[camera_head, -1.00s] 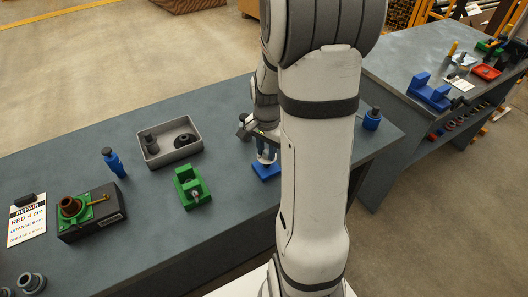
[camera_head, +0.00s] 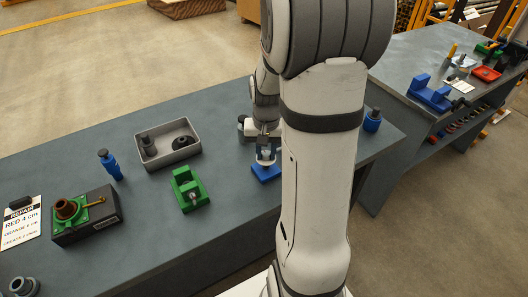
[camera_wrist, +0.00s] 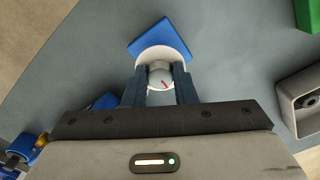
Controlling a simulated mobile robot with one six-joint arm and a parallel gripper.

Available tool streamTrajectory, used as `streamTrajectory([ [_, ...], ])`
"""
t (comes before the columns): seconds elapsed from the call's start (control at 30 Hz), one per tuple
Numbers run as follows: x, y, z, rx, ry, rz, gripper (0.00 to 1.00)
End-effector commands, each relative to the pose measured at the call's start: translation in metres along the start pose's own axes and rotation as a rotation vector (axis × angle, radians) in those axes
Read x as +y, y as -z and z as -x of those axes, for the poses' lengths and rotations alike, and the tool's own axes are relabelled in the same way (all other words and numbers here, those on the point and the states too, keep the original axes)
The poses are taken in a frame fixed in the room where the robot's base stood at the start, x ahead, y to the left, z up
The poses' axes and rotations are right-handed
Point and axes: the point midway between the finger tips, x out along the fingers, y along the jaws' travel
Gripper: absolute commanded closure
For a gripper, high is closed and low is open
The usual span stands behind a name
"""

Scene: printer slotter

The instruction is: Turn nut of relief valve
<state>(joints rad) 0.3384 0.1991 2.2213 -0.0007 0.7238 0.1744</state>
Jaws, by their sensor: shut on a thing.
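The relief valve stands on the grey bench and shows a blue square base (camera_head: 267,172) with a pale body above it. In the wrist view, the blue base (camera_wrist: 157,37) lies beyond a white round collar (camera_wrist: 163,52). My gripper (camera_wrist: 160,84) is shut on this nut from above. In the head view, my gripper (camera_head: 266,148) is at the valve's top, partly hidden by my own arm.
A grey tray (camera_head: 142,150) with dark parts stands left of the valve. A blue part (camera_head: 372,122) stands to the right.

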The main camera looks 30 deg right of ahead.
Motion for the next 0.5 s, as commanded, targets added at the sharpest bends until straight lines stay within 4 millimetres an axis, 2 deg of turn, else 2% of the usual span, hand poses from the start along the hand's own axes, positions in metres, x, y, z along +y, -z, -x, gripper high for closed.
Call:
streamTrajectory([
  [0.03, -0.0002, 0.0044, 0.0029, 0.014, 0.002, 0.003, 0.98],
  [0.4, -0.0005, 0.0045, 0.0032, 0.015, 0.002, 0.005, 0.98],
  [0.43, -0.0005, 0.0046, 0.0032, 0.015, 0.002, 0.005, 0.73],
  [0.5, -0.0005, 0.0040, 0.0028, 0.013, 0.002, 0.005, 0.67],
])
